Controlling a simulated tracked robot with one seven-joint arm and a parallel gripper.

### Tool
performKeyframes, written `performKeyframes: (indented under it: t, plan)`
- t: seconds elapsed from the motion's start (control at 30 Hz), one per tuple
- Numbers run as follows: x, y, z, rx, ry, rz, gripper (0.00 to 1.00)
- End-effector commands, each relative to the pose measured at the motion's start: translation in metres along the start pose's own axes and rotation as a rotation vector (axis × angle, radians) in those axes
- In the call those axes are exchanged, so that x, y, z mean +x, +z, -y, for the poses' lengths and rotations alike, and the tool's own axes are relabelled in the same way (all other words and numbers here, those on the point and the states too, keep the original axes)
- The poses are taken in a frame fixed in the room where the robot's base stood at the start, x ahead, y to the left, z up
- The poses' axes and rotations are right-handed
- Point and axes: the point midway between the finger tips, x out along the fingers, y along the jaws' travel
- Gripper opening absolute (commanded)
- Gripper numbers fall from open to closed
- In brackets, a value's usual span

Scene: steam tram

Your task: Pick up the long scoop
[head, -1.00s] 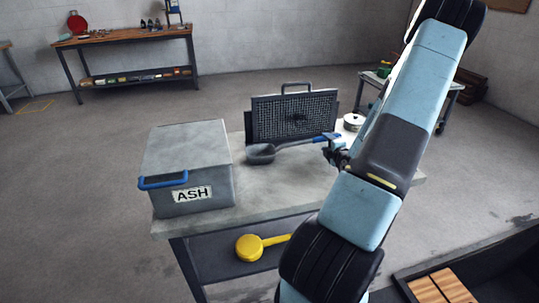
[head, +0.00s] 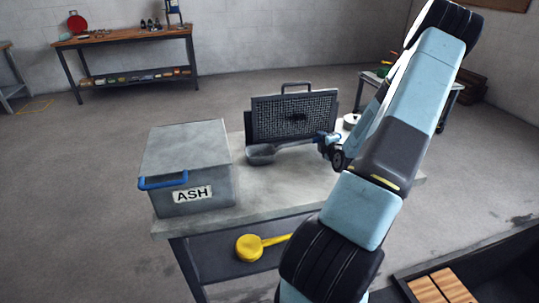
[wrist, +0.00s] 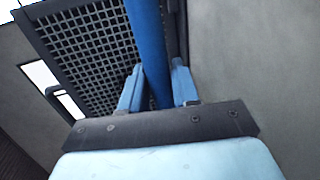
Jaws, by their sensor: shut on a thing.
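The long scoop (head: 262,154) has a dark grey bowl and a handle with a blue end. It is over the grey table (head: 270,190), in front of the mesh screen. My gripper (head: 327,141) is at the handle's right end in the head view. In the wrist view the blue handle (wrist: 149,50) runs between the two light blue fingers of my gripper (wrist: 157,88), which are shut on it. I cannot tell whether the bowl touches the table top.
A grey lidded ASH box (head: 190,165) stands left of the scoop. A mesh screen (head: 292,117) stands close behind it, and a round white tin (head: 350,121) sits behind my arm. A yellow ladle-like tool (head: 250,247) lies on the lower shelf. The table's front middle is clear.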

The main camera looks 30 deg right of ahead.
Motion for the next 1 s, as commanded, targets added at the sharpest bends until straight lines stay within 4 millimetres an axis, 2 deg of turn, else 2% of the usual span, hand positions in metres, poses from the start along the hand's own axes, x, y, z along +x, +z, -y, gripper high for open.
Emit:
performKeyframes:
  t: [0.03, 0.17, 0.67, 0.83, 1.0]
  plan:
    - [0.000, 0.000, 0.000, 0.000, 0.000, 0.000, 0.12]
    - [0.000, 0.000, 0.000, 0.000, 0.000, 0.000, 0.00]
    - [0.000, -0.001, -0.003, 0.000, 0.001, -0.001, 0.00]
    - [-0.002, -0.001, -0.015, -0.003, 0.003, -0.002, 0.00]
    - [-0.009, -0.003, -0.037, -0.004, 0.002, -0.002, 0.00]
